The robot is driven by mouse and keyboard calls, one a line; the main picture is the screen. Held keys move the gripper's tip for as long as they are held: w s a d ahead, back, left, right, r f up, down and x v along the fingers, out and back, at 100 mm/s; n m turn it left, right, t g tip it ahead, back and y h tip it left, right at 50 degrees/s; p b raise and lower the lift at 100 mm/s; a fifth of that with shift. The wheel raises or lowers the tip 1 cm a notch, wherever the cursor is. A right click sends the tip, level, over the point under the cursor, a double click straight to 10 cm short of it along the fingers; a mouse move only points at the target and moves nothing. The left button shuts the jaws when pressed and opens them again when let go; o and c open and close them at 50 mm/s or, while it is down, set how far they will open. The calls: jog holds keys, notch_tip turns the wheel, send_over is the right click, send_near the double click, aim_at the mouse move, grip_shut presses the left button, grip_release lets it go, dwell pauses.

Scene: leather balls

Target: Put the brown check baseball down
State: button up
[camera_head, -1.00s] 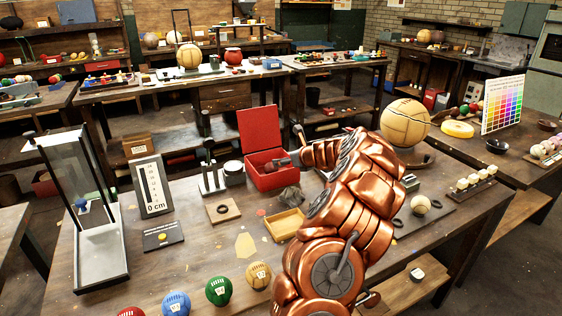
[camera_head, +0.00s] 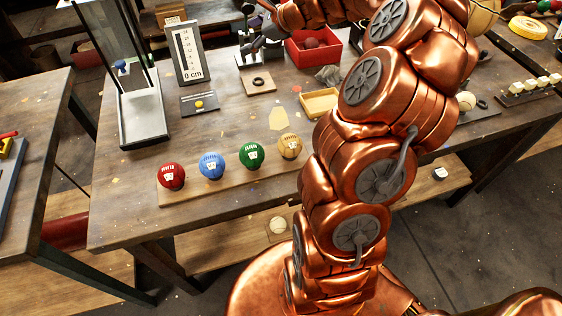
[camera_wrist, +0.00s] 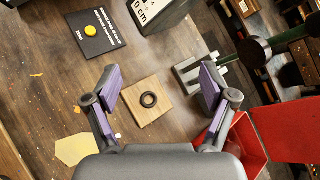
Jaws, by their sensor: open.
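My gripper (camera_wrist: 160,82) is open, with nothing between its fingers in the wrist view. It is above a square wooden pad (camera_wrist: 133,108) with a black ring (camera_wrist: 149,100) on it. In the head view my gripper (camera_head: 258,47) is left of the open red box (camera_head: 327,54), near the pad (camera_head: 259,87). A dark reddish-brown ball (camera_head: 312,42) lies in the box. A tan ball with a label (camera_head: 290,146) sits at the right end of a row on a wooden strip. I cannot tell which ball, if any, is the brown check baseball.
Red (camera_head: 171,177), blue (camera_head: 212,165) and green (camera_head: 252,155) balls share the strip. A glass-sided stand (camera_head: 142,112), a scale sign (camera_head: 188,54) and a wooden tray (camera_head: 319,102) stand on the table.

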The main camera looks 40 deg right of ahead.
jog(key=s+a+r+n+g+y, duration=0.1)
jog(key=s+a+n, duration=0.15)
jog(key=a, duration=0.35)
jog(key=s+a+n+g, duration=0.1)
jog(key=s+a+n, duration=0.15)
jog(key=a, duration=0.35)
jog(key=s+a+f+n+g, duration=0.2)
jog(key=s+a+n+g, duration=0.3)
jog(key=s+a+n, duration=0.65)
jog(key=s+f+n+g+h, duration=0.1)
jog(key=s+n+h, duration=0.1)
jog(key=s, duration=0.6)
jog(key=s+d+f+n+g+h, duration=0.1)
jog(key=s+n, duration=0.3)
jog(key=s, duration=0.5)
jog(key=s+f+n+g+h, duration=0.2)
jog(key=s+f+n+g, duration=0.1)
jog(key=s, duration=0.6)
jog(key=shift+s+d+h, duration=0.15)
jog(key=shift+h, duration=0.15)
notch_tip(320, 180, up, 5)
jog(key=p, duration=0.4)
jog(key=shift+f, duration=0.2)
